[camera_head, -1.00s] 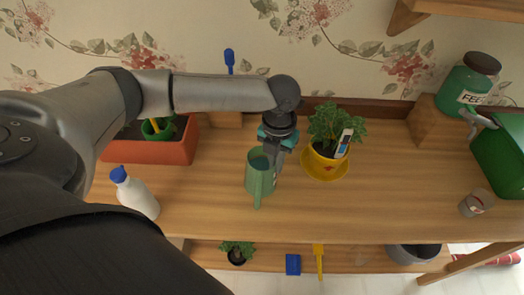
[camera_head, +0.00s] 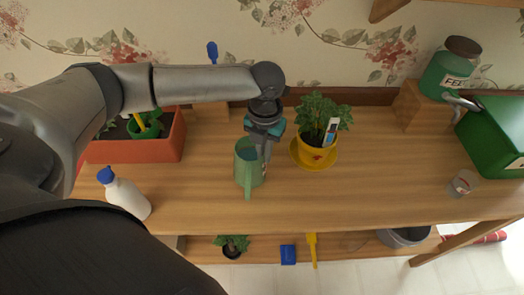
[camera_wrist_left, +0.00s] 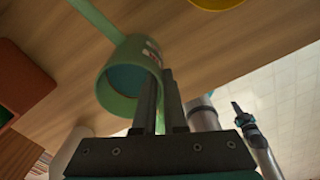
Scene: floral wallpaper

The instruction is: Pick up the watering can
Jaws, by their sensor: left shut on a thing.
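The green watering can (camera_head: 247,172) is on the wooden table, left of the yellow pot; its long spout points toward the table's front in the head view. My left gripper (camera_head: 265,150) comes down at its right side, shut on the can's wall near the rim. In the left wrist view, the can's round open rim (camera_wrist_left: 122,88) is beside the fingers (camera_wrist_left: 162,100). I cannot tell whether its base touches the table. What appears to be my right gripper (camera_wrist_left: 243,116) shows small in the left wrist view; its opening is unclear.
A yellow pot (camera_head: 314,157) with a leafy plant stands close right of the can. A white bottle (camera_head: 126,196) and terracotta planter (camera_head: 160,148) are left. A green box (camera_head: 495,133), small cup (camera_head: 462,183) and feed jar (camera_head: 447,72) are right. The front middle is clear.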

